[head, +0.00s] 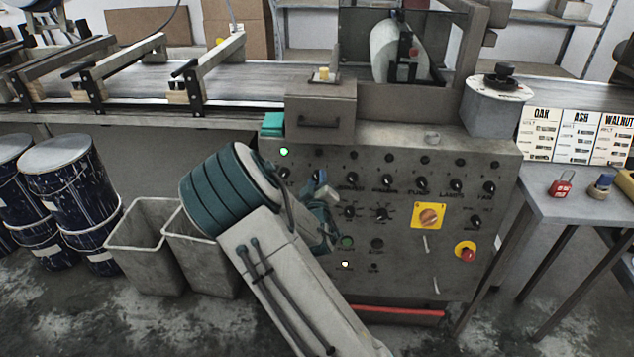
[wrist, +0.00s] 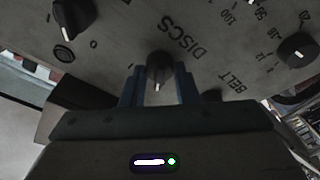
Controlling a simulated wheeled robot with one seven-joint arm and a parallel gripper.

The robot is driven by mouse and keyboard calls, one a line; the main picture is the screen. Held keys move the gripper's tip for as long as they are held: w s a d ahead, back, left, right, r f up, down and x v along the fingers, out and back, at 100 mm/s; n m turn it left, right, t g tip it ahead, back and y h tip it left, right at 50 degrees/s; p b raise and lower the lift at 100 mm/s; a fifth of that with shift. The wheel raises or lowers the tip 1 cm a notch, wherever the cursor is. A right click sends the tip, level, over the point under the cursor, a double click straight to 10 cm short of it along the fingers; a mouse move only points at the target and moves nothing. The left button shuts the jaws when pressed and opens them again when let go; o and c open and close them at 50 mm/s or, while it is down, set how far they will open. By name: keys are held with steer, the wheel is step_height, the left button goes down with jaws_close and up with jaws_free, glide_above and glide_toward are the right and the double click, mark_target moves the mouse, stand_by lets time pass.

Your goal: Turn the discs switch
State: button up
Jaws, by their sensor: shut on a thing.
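The discs switch (wrist: 159,66) is a round black knob with a white pointer mark, next to the word DISCS on the grey panel in the wrist view. My gripper (wrist: 160,77) has its two blue fingers on either side of this knob and is shut on it. The pointer mark faces the gripper's palm. In the head view my gripper (head: 322,192) is at the left part of the control panel (head: 460,265), and the arm and gripper hide the knob there.
Several black knobs surround it, among them a neighbouring knob (wrist: 75,15) and a dial (wrist: 296,48) near the word BELT. The panel also carries an orange rotary switch (head: 430,216) on a yellow plate and a red stop button (head: 466,252). Grey bins (head: 150,262) stand at the left.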

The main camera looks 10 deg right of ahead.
steer(key=o, duration=1)
steer(key=shift+c, duration=0.2)
steer(key=p+v, duration=0.3)
steer(key=v, duration=1)
steer(key=shift+s, duration=0.4)
steer(key=shift+a+f, duration=0.1)
steer(key=shift+a, duration=0.05)
